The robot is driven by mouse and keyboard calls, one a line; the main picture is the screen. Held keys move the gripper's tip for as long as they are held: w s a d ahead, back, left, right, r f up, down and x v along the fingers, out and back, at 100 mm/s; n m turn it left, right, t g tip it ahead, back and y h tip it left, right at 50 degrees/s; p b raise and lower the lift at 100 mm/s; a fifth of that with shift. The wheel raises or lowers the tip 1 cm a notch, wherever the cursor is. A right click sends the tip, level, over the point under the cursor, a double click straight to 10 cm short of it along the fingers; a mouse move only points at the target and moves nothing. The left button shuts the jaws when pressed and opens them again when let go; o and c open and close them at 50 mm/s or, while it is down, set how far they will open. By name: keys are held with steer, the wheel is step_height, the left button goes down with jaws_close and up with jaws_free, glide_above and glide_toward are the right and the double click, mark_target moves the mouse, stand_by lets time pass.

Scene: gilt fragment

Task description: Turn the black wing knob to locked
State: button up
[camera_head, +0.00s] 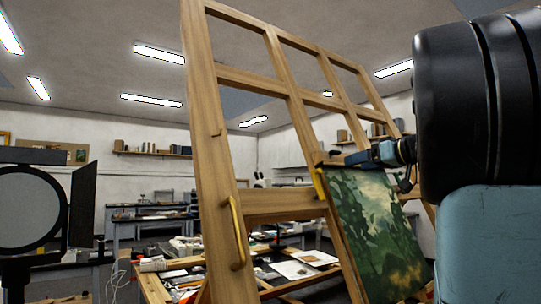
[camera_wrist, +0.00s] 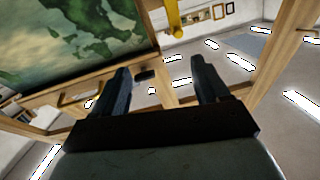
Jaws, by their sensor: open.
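A small black piece (camera_wrist: 145,75), apparently the wing knob, shows in the wrist view against the wooden easel frame. It lies between the fingertip lines, closer to the left finger. Its turn position is too small to read. My gripper (camera_wrist: 160,66) is open, with nothing held between its two dark fingers. In the head view, my gripper (camera_head: 360,158) is at the upper edge of the green landscape painting (camera_head: 375,235), by a wooden post. The knob cannot be made out there. The painting also fills the upper left of the wrist view (camera_wrist: 70,35).
The tall wooden easel frame (camera_head: 205,150) leans across the middle, with a yellow handle (camera_head: 235,232) on its left post. A yellow bracket (camera_head: 319,183) is at the painting's left edge. A cluttered table stands behind; a round lamp (camera_head: 30,212) is at far left.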

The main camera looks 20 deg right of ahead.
mark_target(338, 153)
steer(key=d+r+t, duration=0.2)
steer(key=d+r, duration=0.2)
steer(key=d, duration=0.1)
steer(key=shift+n, duration=0.4)
steer(key=x, duration=1.3)
steer(key=shift+w, duration=0.3)
steer(key=shift+c, duration=0.4)
steer(key=c, duration=1)
